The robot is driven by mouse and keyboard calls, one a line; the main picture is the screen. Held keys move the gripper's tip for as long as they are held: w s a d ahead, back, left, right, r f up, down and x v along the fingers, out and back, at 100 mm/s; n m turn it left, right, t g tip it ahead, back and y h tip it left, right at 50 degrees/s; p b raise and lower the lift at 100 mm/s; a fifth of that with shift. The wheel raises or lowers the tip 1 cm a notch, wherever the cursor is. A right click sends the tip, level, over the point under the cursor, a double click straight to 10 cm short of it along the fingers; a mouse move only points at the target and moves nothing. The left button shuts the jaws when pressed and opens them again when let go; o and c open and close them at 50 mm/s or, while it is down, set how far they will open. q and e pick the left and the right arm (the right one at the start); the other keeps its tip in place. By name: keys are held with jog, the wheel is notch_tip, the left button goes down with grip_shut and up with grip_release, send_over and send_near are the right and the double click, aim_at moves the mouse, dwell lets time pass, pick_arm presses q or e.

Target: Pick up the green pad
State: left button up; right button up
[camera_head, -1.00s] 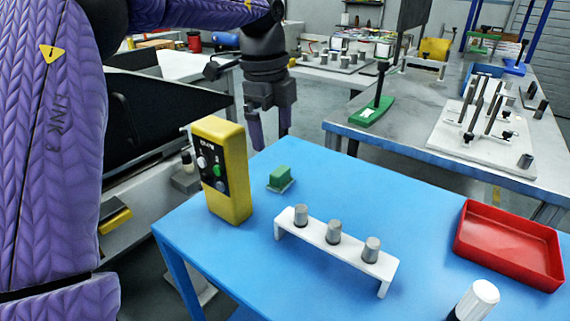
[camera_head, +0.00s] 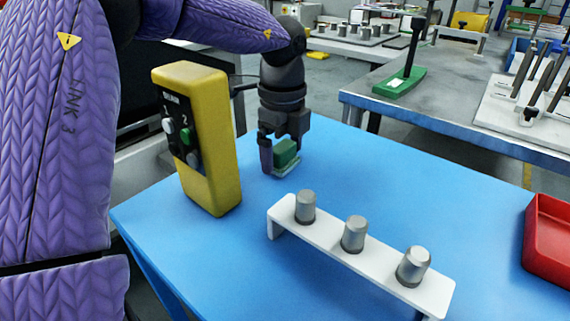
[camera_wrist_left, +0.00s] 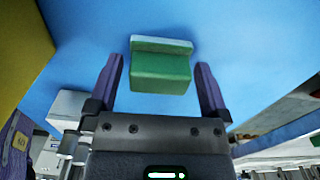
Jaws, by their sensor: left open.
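The green pad (camera_head: 286,152) is a small green block on a pale base, resting on the blue table behind the white stand. In the left wrist view the pad (camera_wrist_left: 160,72) sits ahead of and between the two purple fingers. My left gripper (camera_head: 281,158) is low over the table at the pad, its fingers pointing down. In the left wrist view the left gripper (camera_wrist_left: 158,85) is open, with a gap visible between the pad and each finger. My right gripper is not in view.
A yellow control box (camera_head: 215,150) stands left of the gripper on the blue table (camera_head: 230,270). A white stand (camera_head: 330,247) with three grey cylinders is in front. A red tray (camera_head: 540,262) lies at the right edge. The table right of the pad is clear.

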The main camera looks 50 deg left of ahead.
aim_at(282, 145)
pick_arm(q)
jog(key=shift+r, duration=0.1)
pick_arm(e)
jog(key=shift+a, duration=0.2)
pick_arm(q)
jog(key=shift+c, duration=1.4)
jog(key=c, duration=0.9)
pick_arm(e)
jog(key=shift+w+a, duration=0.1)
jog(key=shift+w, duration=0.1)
pick_arm(q)
notch_tip(282, 145, up, 9)
jog(key=p, duration=0.4)
jog(key=shift+r, duration=0.15)
jog(key=shift+r+p, duration=0.35)
jog(key=shift+r, duration=0.05)
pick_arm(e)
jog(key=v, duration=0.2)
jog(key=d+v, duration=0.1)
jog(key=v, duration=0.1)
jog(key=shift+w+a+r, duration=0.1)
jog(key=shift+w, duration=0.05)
